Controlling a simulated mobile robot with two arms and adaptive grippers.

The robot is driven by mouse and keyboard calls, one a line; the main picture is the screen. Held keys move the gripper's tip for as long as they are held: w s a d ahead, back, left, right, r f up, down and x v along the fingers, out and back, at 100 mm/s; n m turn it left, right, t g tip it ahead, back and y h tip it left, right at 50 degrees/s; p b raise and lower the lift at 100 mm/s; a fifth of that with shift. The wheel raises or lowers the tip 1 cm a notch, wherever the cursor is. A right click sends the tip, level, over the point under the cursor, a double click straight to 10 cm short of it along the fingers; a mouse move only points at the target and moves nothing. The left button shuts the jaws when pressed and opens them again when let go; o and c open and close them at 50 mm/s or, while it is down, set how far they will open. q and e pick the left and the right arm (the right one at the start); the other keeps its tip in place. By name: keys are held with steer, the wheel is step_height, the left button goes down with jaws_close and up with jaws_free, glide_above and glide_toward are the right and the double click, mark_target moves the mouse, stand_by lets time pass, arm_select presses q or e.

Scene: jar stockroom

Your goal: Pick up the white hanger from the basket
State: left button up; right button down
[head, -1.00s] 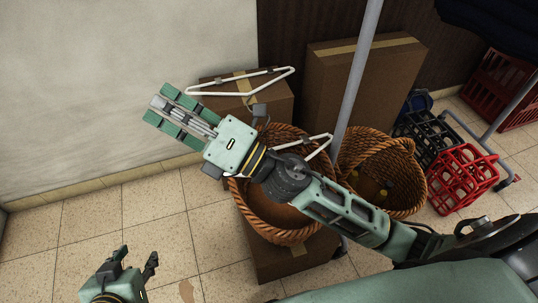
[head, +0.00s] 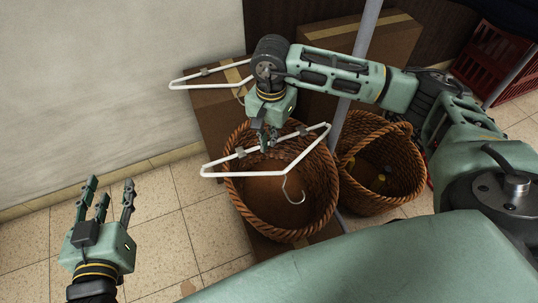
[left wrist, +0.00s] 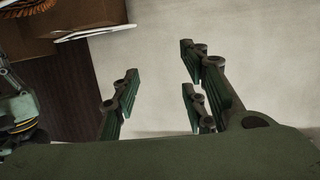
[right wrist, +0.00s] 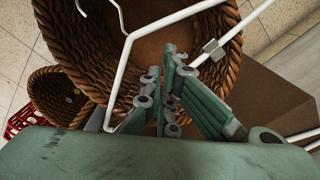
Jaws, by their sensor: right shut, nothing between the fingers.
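A white hanger (head: 311,148) with a metal hook lies across the mouth of the front wicker basket (head: 331,175), its ends near the rim. It also shows in the right wrist view (right wrist: 122,80). My right gripper (head: 268,140) points down over the hanger's clip bar and is shut with nothing between its fingers. In the right wrist view its fingers (right wrist: 160,88) overlap the hanger; whether they touch it I cannot tell. My left gripper (head: 108,190) is open and empty, off to the left above the floor; its fingers (left wrist: 158,75) stand apart.
Another white hanger (head: 184,85) lies on a cardboard box (head: 205,110) behind, partly hidden by my right arm. A second wicker basket (head: 405,190) stands to the right. A grey pole (head: 366,30) rises between the baskets. A red crate (head: 492,65) is far right. The left floor is clear.

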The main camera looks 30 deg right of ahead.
mark_target(283, 171)
arm_select(q)
step_height(283, 171, up, 12)
steer(key=d+t+h+b, duration=0.1)
steer(key=t+h+b, duration=0.1)
steer(key=t, duration=0.4)
steer(key=shift+d+t, duration=0.3)
steer(key=shift+d, duration=0.05)
arm_select(e)
step_height(283, 171, down, 10)
steer(key=shift+r, duration=0.2)
arm_select(q)
steer(key=shift+s+r, duration=0.1)
arm_select(e)
steer(key=shift+a, duration=0.1)
arm_select(q)
steer(key=shift+w+a+f+g, duration=0.1)
steer(key=shift+w+f+g, duration=0.15)
steer(key=shift+f, duration=0.35)
steer(key=shift+w+f+g, duration=0.1)
steer(key=shift+f+g, duration=0.25)
steer(key=shift+f, duration=0.2)
arm_select(e)
steer(key=s+a, duration=0.1)
steer(key=a, duration=0.1)
steer(key=s+a, duration=0.2)
steer(key=shift+s+a, duration=0.1)
steer(key=shift+a, duration=0.1)
